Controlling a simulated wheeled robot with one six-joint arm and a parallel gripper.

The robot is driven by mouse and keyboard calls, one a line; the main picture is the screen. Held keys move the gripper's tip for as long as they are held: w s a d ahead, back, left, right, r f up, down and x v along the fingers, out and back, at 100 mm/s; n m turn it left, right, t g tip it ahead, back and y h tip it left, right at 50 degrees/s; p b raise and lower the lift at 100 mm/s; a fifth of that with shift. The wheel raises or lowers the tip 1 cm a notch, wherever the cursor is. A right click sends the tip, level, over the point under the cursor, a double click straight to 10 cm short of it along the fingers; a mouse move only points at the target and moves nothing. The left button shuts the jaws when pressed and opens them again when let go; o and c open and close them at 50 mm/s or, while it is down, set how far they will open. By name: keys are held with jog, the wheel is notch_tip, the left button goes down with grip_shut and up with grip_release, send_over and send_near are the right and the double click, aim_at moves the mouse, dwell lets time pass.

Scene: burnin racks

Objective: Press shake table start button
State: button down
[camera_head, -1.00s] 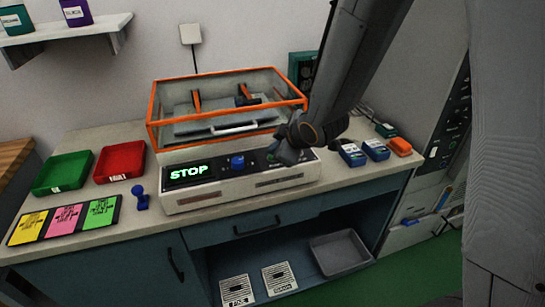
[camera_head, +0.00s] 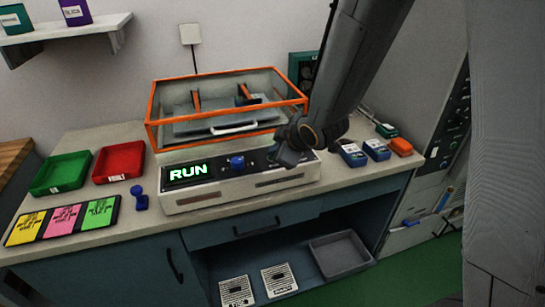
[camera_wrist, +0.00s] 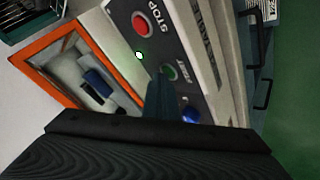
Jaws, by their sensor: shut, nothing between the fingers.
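In the wrist view, the green START button (camera_wrist: 169,72) lies on the dark panel, between the red STOP button (camera_wrist: 141,24) and the blue knob (camera_wrist: 190,115). My gripper (camera_head: 287,156) is at the right part of the panel. It is shut and empty; its fingertips (camera_wrist: 159,78) are right at the START button and hide part of it. I cannot tell whether they touch it.
The orange-framed cover (camera_head: 228,108) stands just behind the panel. Blue boxes (camera_head: 363,152) and an orange one (camera_head: 400,147) lie right of the machine. Green (camera_head: 62,173) and red (camera_head: 119,162) trays and coloured cards (camera_head: 65,220) are on the left.

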jog(key=shift+r+p, duration=0.8)
jog(key=shift+r, duration=0.05)
jog(key=shift+r, duration=0.1)
notch_tip(320, 180, up, 5)
jog(key=p, duration=0.4)
jog(key=shift+p, duration=0.3)
